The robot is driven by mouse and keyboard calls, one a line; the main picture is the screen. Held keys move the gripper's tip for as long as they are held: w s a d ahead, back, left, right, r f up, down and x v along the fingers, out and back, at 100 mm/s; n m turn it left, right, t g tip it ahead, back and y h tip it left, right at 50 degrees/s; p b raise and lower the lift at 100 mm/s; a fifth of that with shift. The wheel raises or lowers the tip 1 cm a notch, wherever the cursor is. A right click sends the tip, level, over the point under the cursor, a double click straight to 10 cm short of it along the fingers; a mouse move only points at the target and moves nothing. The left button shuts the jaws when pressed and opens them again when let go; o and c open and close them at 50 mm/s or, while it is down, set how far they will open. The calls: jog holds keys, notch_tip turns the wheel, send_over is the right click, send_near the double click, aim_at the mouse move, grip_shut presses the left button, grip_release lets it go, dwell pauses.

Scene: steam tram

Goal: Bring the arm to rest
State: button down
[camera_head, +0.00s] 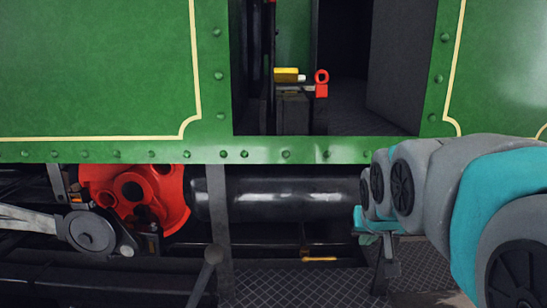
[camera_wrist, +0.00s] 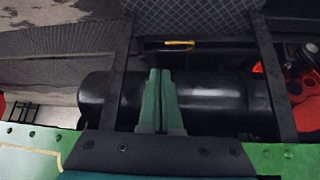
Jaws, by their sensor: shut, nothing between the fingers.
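My arm (camera_head: 440,190), grey and teal, reaches in from the right in the head view, in front of the green tram side. My gripper shows in the wrist view (camera_wrist: 159,72) as two green fingers closed together, with nothing between them. In that view the fingers lie across the picture of a black cylinder (camera_wrist: 215,103); I cannot tell the gap to it. In the head view the gripper end is small and partly hidden behind the arm.
The green tram side (camera_head: 100,75) has a doorway with a yellow item (camera_head: 287,74) and a red ring-shaped part (camera_head: 321,82). Below are the black cylinder (camera_head: 285,200), a red wheel (camera_head: 150,190), a tread-plate step (camera_head: 285,287) and a yellow handle (camera_head: 320,259).

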jog(key=s+a+f+g, duration=0.1)
jog(key=s+f+g, duration=0.2)
jog(key=s, duration=0.6)
jog(key=s+a+f+n+g+y, duration=0.1)
jog(key=s+f+g, duration=0.2)
jog(key=s+f, duration=0.4)
jog(key=s+a+f+n+g, duration=0.1)
jog(key=s+f+g, duration=0.2)
jog(key=s, duration=0.9)
notch_tip(320, 180, down, 2)
jog(key=shift+s+a+f+p, duration=0.1)
jog(key=shift+s+a+p, duration=0.1)
jog(key=shift+a+p, duration=0.15)
